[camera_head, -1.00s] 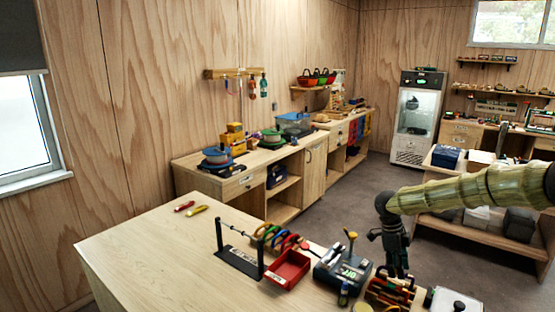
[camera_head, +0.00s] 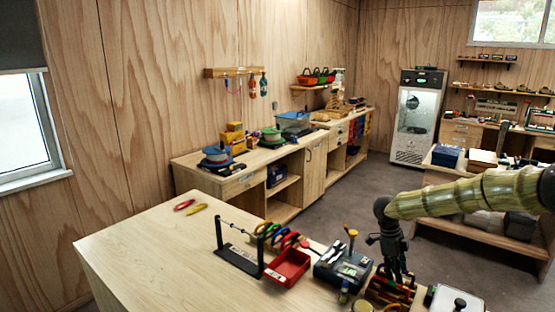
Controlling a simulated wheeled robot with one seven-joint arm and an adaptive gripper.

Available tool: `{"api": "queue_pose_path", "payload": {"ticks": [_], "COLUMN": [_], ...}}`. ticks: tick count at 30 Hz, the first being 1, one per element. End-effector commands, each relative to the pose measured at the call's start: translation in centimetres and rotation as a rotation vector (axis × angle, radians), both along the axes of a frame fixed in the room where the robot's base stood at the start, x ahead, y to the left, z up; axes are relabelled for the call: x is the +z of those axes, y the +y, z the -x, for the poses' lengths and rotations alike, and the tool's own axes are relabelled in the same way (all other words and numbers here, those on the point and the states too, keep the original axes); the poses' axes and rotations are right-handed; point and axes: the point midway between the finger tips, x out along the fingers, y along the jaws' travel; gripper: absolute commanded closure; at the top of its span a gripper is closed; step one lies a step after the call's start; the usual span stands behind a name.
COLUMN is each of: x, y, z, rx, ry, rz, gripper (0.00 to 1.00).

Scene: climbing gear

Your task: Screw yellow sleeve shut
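A row of coloured carabiners (camera_head: 276,234) lies along the back of the near workbench, to the right of a black stand (camera_head: 238,259) with two uprights and a thin bar. One at the left end of the row looks yellow-green (camera_head: 262,228). The sleeves are too small to make out, so I cannot tell which is yellow or whether it is open. My gripper (camera_head: 397,279) points down at the right part of the bench, well right of the carabiners, above or in front of a holder of tools. Its fingers are small and dark against the clutter.
A red tray (camera_head: 288,267), a dark blue box (camera_head: 342,270) and a tool holder (camera_head: 391,292) stand along the bench's right side. A red item (camera_head: 184,205) and a yellow item (camera_head: 197,209) lie at the far left corner.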

Motion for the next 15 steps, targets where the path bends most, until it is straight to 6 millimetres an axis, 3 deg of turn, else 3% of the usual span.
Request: {"api": "queue_pose_path", "payload": {"ticks": [15], "x": [-0.02], "y": [-0.38], "z": [-0.51], "rx": [0.0], "ry": [0.001], "rz": [0.001], "gripper": [0.61]}}
